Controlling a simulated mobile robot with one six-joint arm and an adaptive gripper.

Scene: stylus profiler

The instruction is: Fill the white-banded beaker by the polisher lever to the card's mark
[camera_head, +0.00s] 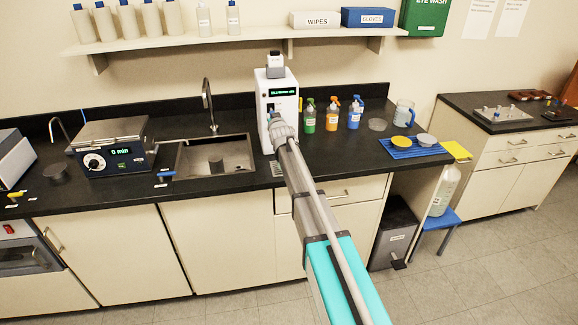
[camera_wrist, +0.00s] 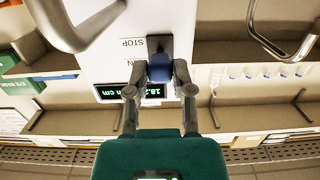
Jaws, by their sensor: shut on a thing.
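The polisher (camera_head: 276,88) is a tall white unit with a green-lit display on the counter, right of the sink. Its blue lever (camera_wrist: 160,70) sits in a dark slot on the front, beside upside-down lettering reading STOP. My gripper (camera_wrist: 159,78) is shut on the lever, one finger on each side of it. In the head view my gripper (camera_head: 281,127) and arm cover much of the polisher's front. I cannot make out the white-banded beaker; the area below the lever is largely hidden by my arm.
Left of the polisher is a sink (camera_head: 216,155) with a tall tap (camera_head: 208,100). To the right stand spray bottles (camera_head: 331,114), a clear jug (camera_head: 404,113) and a blue rack (camera_head: 413,148). A shelf (camera_head: 230,40) runs above. A bin (camera_head: 394,232) stands below.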

